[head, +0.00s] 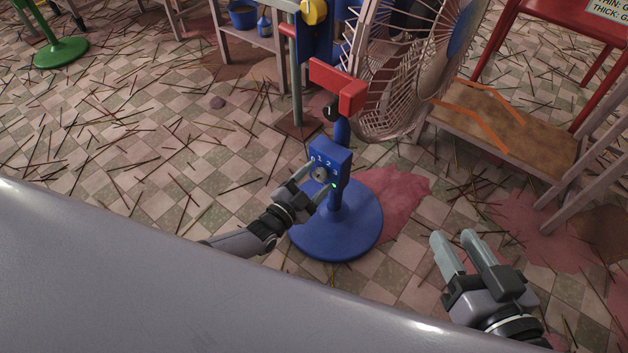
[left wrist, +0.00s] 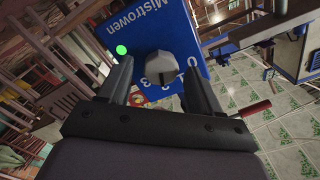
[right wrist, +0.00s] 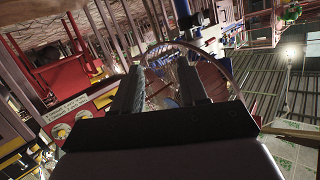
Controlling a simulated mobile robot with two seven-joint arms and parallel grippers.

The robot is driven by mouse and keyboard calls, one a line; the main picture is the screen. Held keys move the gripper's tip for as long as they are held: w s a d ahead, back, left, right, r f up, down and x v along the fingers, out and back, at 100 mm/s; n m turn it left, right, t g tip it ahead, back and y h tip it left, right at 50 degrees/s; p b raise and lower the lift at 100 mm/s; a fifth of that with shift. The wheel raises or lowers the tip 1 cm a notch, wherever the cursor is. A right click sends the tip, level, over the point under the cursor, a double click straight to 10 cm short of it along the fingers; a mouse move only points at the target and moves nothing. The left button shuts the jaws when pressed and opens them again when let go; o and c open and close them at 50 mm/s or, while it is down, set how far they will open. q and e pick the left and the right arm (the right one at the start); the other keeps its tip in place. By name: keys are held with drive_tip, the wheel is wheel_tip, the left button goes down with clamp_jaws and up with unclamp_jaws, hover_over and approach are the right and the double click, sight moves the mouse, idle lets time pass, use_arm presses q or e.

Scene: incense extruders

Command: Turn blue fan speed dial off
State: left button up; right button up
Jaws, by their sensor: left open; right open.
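The blue fan (head: 340,212) stands on a round blue base, with a control box (head: 341,152) on its post and a wire-caged head (head: 385,95) above. The box face carries numbers, a lit green light and a grey speed dial (head: 320,173). In the left wrist view the grey dial (left wrist: 152,68) sits between the fingers of my left gripper (left wrist: 160,85). My left gripper (head: 310,184) is open around the dial; I cannot tell whether a finger touches it. My right gripper (head: 453,245) is open and empty, right of the fan base.
A red bar (head: 338,85) juts out above the control box. A wooden bench (head: 510,130) stands right of the fan, and a green stand base (head: 62,51) is at far left. The tiled floor is strewn with thin sticks and has red stains.

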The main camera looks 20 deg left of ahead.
use_arm(q)
drive_tip(key=c, duration=1)
drive_tip(key=shift+c, duration=0.2)
